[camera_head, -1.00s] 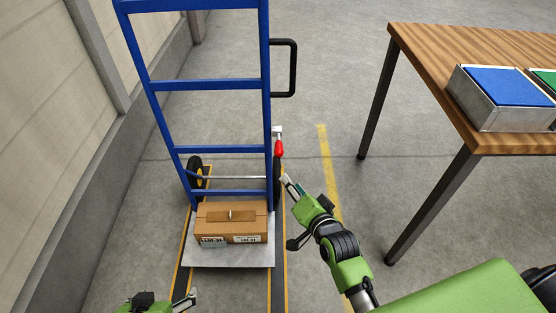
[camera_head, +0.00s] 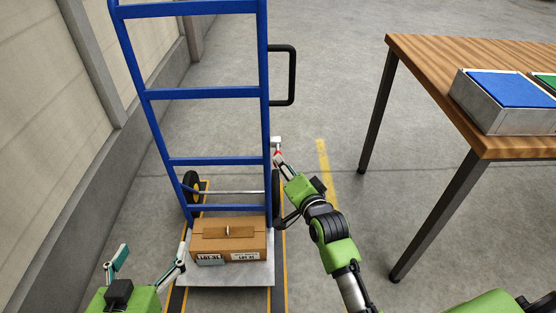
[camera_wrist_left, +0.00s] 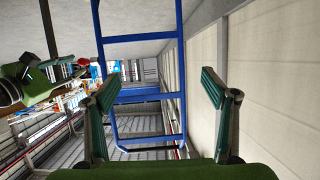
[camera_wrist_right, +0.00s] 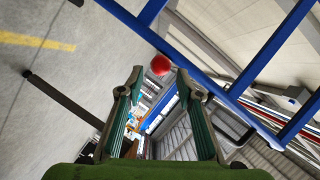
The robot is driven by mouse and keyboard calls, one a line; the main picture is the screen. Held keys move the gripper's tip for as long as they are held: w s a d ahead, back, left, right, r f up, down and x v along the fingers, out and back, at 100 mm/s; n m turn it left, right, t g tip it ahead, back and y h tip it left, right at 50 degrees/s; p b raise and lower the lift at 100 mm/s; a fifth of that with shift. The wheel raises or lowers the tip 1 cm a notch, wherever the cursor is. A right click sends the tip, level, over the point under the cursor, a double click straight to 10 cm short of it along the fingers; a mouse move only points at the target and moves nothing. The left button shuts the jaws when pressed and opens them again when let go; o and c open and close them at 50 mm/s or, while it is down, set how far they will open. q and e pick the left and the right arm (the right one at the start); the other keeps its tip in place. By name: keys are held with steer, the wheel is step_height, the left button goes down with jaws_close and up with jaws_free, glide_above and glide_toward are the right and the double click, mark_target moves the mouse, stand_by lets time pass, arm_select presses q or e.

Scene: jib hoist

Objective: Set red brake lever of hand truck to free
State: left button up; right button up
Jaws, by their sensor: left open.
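The blue hand truck (camera_head: 205,93) stands upright with a cardboard box (camera_head: 229,240) on its toe plate. The red brake lever (camera_head: 278,153) sits by its right wheel, mostly hidden behind my right gripper (camera_head: 283,163). In the right wrist view the lever's round red end (camera_wrist_right: 160,65) shows just beyond and between the fingertips of my right gripper (camera_wrist_right: 160,74). Its fingers are apart, with gaps on both sides of the red end. My left gripper (camera_head: 148,258) is open and empty, low at the left of the truck. Its spread fingers also show in the left wrist view (camera_wrist_left: 158,78).
A wooden table (camera_head: 450,75) with a metal bin holding something blue (camera_head: 508,90) stands at the right. A wall (camera_head: 50,130) runs along the left. Yellow-edged dark strips lie under the truck. The floor between truck and table is clear, with a yellow line (camera_head: 325,165).

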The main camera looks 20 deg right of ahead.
mark_target(276, 151)
steer(key=b+x, duration=0.1)
steer(key=x, duration=0.4)
steer(key=shift+w+f+b, duration=0.15)
steer(key=shift+w+b, duration=0.15)
steer(key=shift+b, duration=0.05)
arm_select(q)
step_height(276, 151, up, 11)
steer(key=w+d+t+h, duration=0.2)
steer(key=t, duration=0.3)
steer(key=shift+f+t, duration=0.2)
steer(key=shift+t, duration=0.1)
arm_select(e)
steer(key=shift+w, duration=0.25)
jaws_close()
